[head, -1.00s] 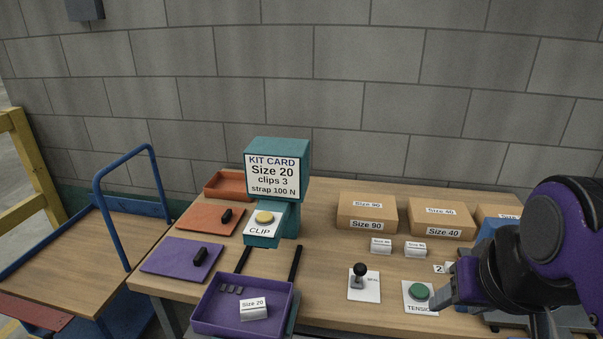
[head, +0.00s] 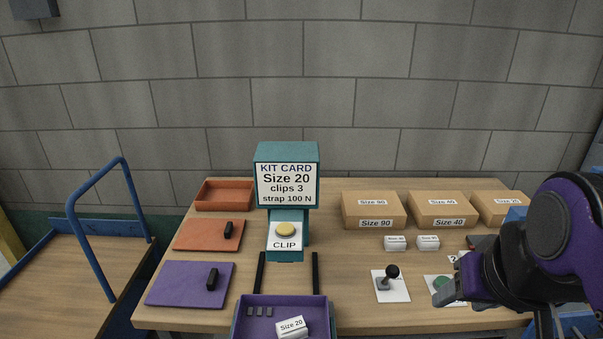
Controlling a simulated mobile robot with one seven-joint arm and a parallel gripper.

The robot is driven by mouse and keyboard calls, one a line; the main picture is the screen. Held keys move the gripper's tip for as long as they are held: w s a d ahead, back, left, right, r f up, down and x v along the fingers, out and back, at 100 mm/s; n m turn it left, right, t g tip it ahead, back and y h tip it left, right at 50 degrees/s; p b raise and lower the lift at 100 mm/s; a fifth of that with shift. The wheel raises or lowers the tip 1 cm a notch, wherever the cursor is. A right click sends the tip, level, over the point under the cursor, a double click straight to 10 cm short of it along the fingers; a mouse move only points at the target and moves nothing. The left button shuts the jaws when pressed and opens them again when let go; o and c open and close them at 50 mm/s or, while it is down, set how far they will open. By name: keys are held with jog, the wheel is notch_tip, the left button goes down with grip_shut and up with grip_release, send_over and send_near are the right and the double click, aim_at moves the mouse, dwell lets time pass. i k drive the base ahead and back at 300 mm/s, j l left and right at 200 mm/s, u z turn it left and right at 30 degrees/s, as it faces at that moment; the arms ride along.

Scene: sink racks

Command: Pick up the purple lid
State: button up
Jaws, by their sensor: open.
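The purple lid (head: 187,284) is a flat panel with a black handle (head: 212,278) on top. It lies on the left front of the wooden table in the head view. The purple tray (head: 262,325) stands right of it at the front edge, partly cut off by the frame, with several grey clips and a white Size 20 box (head: 291,328) inside. My gripper (head: 445,294) is at the right, in front of the green TENSION button and far from the lid. It is open, and I see nothing held in it.
An orange lid (head: 208,235) and orange tray (head: 224,195) lie behind the purple lid. The teal clip dispenser (head: 287,170) stands mid-table, with two black rails before it. A joystick (head: 391,274) and cardboard boxes (head: 374,210) are right. A blue-handled cart (head: 75,265) stands left.

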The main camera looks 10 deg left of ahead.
aim_at(202, 285)
jog(key=j+z, duration=0.1)
jog(key=j, duration=0.3)
jog(key=k+j+z, duration=0.1)
jog(key=j, duration=0.35)
jog(key=k+j, duration=0.1)
jog(key=j, duration=0.45)
jog(key=k+j+z, duration=0.1)
jog(key=j, duration=0.45)
jog(key=k+j, duration=0.1)
jog(key=j, duration=0.45)
